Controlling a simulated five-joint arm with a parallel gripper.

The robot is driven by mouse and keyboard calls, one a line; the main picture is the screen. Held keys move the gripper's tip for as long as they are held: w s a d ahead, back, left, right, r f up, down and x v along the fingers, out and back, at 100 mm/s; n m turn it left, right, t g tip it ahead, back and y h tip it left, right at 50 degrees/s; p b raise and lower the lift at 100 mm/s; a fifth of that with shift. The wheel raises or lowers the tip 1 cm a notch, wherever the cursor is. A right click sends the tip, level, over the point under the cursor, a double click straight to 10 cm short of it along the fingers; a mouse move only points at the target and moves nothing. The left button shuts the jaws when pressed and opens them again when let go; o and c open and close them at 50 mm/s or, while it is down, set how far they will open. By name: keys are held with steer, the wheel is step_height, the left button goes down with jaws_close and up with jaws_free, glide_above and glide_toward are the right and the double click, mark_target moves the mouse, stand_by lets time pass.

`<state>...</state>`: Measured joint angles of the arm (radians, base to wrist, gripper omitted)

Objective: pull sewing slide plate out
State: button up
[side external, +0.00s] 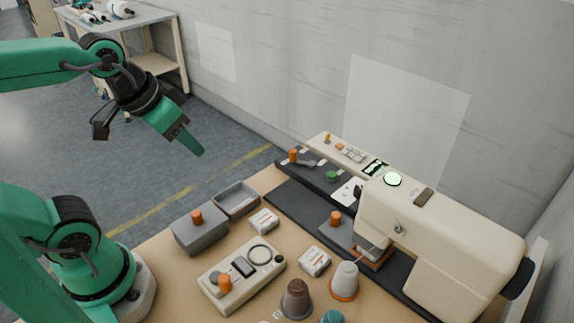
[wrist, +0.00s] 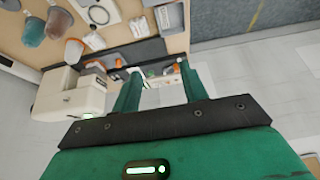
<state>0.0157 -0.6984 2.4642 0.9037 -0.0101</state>
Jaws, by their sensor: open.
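The cream sewing machine (side external: 435,228) stands at the right of the bench in the side view. A grey slide plate (side external: 340,230) with an orange knob (side external: 335,217) lies on its bed, left of the needle area. The plate's far end is hidden by the machine head. In the wrist view the machine (wrist: 68,95) is at the left, and the plate is too small to make out clearly. My gripper (side external: 190,142) is open and empty, high up at the upper left, well apart from the plate. Its two green fingers (wrist: 160,82) show spread in the wrist view.
A lidded grey box (side external: 200,232), an open grey tray (side external: 237,199) and a cream device (side external: 240,275) stand left of the machine. A control panel (side external: 345,150) runs along the back. The dark mat's left part is clear.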

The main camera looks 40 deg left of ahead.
steer(key=w+d+g, duration=0.2)
steer(key=w+d, duration=0.2)
steer(key=w, duration=0.4)
steer(key=m+g, duration=0.2)
steer(key=g, duration=0.1)
glide_above(336, 214)
steer(key=f, duration=1.4)
steer(key=shift+a, duration=0.25)
steer(key=shift+w+d+f, duration=0.1)
steer(key=shift+d+f, duration=0.2)
steer(key=shift+f, duration=0.1)
steer(key=shift+f, duration=0.1)
steer(key=shift+f, duration=3.8)
steer(key=shift+c, duration=0.2)
jaws_close()
